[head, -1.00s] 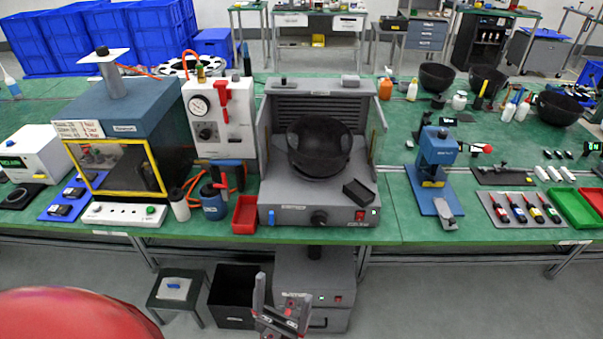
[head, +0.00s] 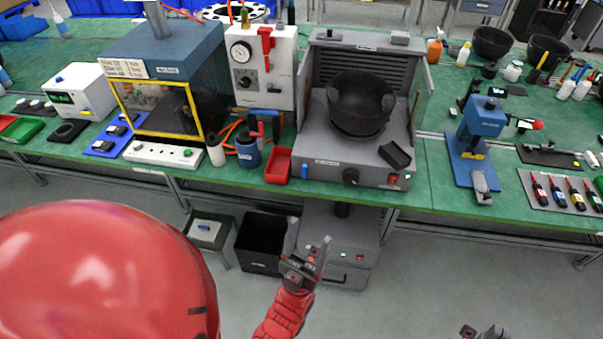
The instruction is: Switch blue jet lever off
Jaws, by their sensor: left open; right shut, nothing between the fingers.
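I cannot tell for sure which part is the blue jet lever. A small blue tab (head: 304,170) sits at the front left of the grey hooded station. A blue canister (head: 248,150) with an orange hose stands left of that station, below the white gauge panel (head: 262,72). A red lever (head: 267,45) is on that panel. My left gripper (head: 311,250) is open and empty, in front of and below the bench edge, apart from these parts. My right gripper (head: 484,331) is shut and empty at the bottom edge, partly cut off.
The grey station (head: 335,172) holds a black bowl (head: 360,103). A red tray (head: 278,166) lies left of it. A blue press (head: 482,125) stands to the right. A black bin (head: 262,245) and a grey cabinet (head: 352,262) are under the bench. Floor on the right is clear.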

